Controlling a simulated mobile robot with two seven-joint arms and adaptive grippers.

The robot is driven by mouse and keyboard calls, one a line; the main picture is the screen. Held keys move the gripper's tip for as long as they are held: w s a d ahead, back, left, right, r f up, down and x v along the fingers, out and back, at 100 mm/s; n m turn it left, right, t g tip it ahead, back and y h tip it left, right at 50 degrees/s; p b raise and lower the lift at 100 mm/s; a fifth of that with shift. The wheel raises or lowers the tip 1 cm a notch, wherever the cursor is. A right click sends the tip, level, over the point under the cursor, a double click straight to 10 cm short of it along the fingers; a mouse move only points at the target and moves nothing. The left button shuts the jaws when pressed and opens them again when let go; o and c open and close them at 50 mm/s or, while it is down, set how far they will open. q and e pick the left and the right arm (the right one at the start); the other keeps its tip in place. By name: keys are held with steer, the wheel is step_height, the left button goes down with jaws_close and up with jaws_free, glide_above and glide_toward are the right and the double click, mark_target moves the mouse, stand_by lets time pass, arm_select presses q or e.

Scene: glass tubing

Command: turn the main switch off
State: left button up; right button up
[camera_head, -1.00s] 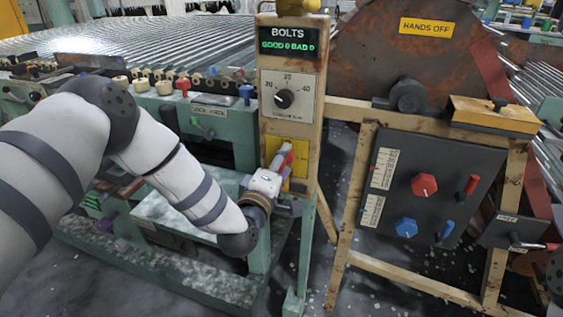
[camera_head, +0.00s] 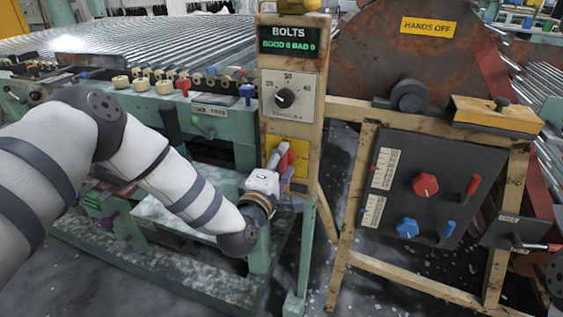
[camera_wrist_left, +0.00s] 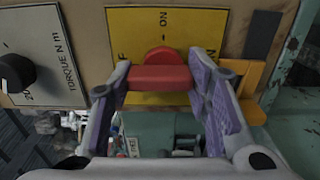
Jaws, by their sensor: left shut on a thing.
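The main switch is a red handle (camera_wrist_left: 160,78) on a yellow plate (camera_wrist_left: 190,25) marked ON, fixed to the tan post. In the left wrist view the handle lies crosswise between the two purple-padded fingers of my left gripper (camera_wrist_left: 161,92), which is shut on it. In the head view the red handle (camera_head: 291,160) shows partly behind my left gripper (camera_head: 284,161), low on the post. The gripper hides much of the yellow plate (camera_head: 302,146) there. My right gripper is not in view.
A torque dial (camera_head: 284,98) and a BOLTS display (camera_head: 288,42) sit above on the same post. To the right stands a dark panel (camera_head: 440,190) with red and blue knobs and levers. A green machine bench (camera_head: 235,150) lies behind my left arm.

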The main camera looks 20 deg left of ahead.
arm_select(q)
steer(key=o, duration=1.2)
steer(key=shift+d, duration=0.1)
steer(key=shift+c, duration=0.2)
steer(key=s, duration=1.2)
steer(key=shift+a, duration=0.2)
